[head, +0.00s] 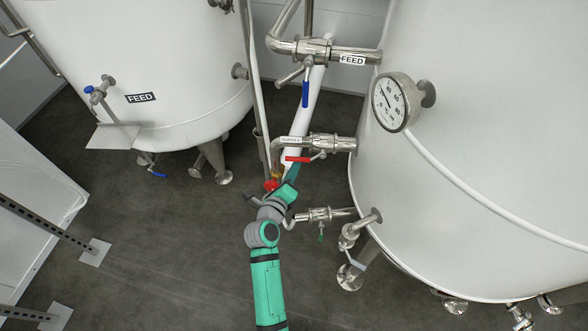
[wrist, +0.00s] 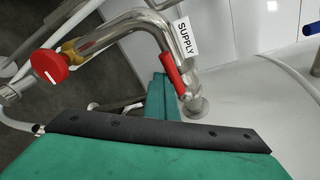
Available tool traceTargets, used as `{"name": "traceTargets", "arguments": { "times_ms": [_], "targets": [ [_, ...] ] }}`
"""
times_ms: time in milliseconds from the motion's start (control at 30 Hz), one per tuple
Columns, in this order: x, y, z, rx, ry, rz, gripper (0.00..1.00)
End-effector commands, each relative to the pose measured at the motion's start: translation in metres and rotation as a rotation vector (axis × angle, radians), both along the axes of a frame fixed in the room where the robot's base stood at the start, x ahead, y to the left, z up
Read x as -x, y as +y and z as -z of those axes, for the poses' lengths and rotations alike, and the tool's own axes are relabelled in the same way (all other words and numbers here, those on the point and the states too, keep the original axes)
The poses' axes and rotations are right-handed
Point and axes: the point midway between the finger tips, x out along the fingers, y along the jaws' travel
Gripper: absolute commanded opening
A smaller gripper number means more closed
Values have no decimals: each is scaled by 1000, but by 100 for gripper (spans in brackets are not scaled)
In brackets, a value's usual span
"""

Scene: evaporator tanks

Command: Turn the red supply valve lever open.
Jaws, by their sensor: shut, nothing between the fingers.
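The red supply valve lever (head: 298,159) is a slim handle just below a steel pipe, which enters the right tank. It lies roughly along that pipe. In the wrist view the lever (wrist: 173,76) sits beside the white SUPPLY label (wrist: 185,37). My gripper (head: 294,171) is teal, shut and empty, just below the lever in the head view. In the wrist view my gripper (wrist: 162,98) reaches up near the lever's lower end. I cannot tell whether it touches the lever. The valve body is partly hidden by the pipe and lever in the wrist view.
A red round knob (wrist: 48,68) on a brass fitting stands left of the lever. A FEED pipe with a blue lever (head: 306,94) is above. A dial gauge (head: 396,102) is on the right tank (head: 480,160). A smaller valve (head: 320,214) sits below. Open floor lies left.

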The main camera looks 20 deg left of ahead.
Motion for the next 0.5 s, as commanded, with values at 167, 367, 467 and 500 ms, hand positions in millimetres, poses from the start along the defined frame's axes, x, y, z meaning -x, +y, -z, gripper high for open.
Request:
{"name": "traceTargets", "arguments": {
  "times_ms": [167, 367, 467, 500],
  "targets": [
    [-2, 5, -12, -4, -23, -10, 0],
    [-2, 4, -6, -3, -23, -9, 0],
    [-2, 4, 6, -2, -16, -7, 0],
    [-2, 3, 12, 0, -14, -6, 0]
  ]
}}
